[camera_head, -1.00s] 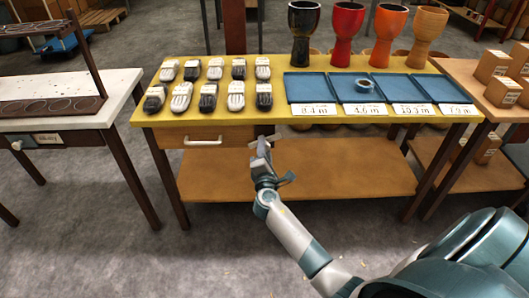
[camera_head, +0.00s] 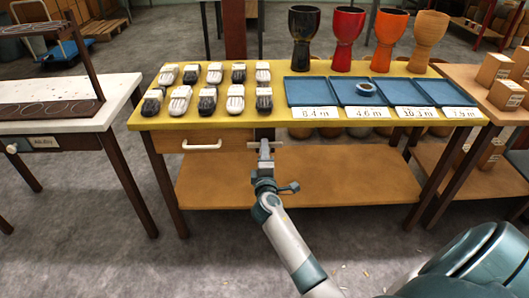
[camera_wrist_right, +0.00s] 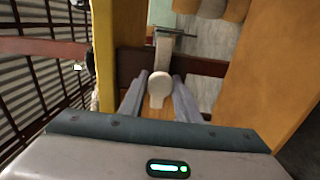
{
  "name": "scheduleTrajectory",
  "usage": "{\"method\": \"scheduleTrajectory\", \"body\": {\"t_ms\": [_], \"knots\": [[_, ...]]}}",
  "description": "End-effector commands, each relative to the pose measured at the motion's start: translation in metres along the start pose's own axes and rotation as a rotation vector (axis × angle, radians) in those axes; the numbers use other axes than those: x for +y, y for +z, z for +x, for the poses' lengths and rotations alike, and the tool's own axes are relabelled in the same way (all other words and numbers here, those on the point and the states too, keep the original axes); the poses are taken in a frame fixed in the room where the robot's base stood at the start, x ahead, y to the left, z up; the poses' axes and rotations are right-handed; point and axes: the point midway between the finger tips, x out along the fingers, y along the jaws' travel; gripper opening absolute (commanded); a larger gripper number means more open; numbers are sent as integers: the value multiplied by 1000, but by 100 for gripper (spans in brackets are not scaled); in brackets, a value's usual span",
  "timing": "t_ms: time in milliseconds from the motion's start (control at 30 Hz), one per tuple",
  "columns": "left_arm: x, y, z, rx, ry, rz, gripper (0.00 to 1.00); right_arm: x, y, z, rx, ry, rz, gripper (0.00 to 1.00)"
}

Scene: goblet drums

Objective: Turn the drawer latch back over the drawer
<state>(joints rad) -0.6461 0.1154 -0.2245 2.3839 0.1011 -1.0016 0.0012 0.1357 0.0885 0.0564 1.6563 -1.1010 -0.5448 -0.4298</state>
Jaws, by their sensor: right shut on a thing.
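The drawer (camera_head: 190,138) sits closed-looking under the left part of the yellow table, with a white handle (camera_head: 201,145) on its front. My right gripper (camera_head: 265,155) is at the table's front edge, just right of the drawer. In the right wrist view, the pale latch (camera_wrist_right: 160,88) with a rounded end lies between the two grey fingers of my right gripper (camera_wrist_right: 159,94), which are shut on it. In the head view the gripper largely hides the latch, so its exact angle is unclear there. My left gripper is not in view.
The yellow table (camera_head: 270,118) carries several black and white brush-like items, blue trays (camera_head: 308,90) with number cards, and goblet drums (camera_head: 348,38) at the back. A lower wooden shelf (camera_head: 340,170) lies below. A white-topped table (camera_head: 80,115) stands left; boxes (camera_head: 505,93) stand right.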

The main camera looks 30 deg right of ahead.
Motion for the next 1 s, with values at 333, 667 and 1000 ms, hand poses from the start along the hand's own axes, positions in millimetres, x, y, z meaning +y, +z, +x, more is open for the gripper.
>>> {"method": "scheduleTrajectory", "body": {"t_ms": [333,667,1000], "knots": [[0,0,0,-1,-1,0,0,-1,0,0,0,-2,0,47],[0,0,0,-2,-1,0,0,-1,0,-6,1,-2,0,47],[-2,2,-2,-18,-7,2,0,-2,-1,-52,1,-3,0,47]]}}
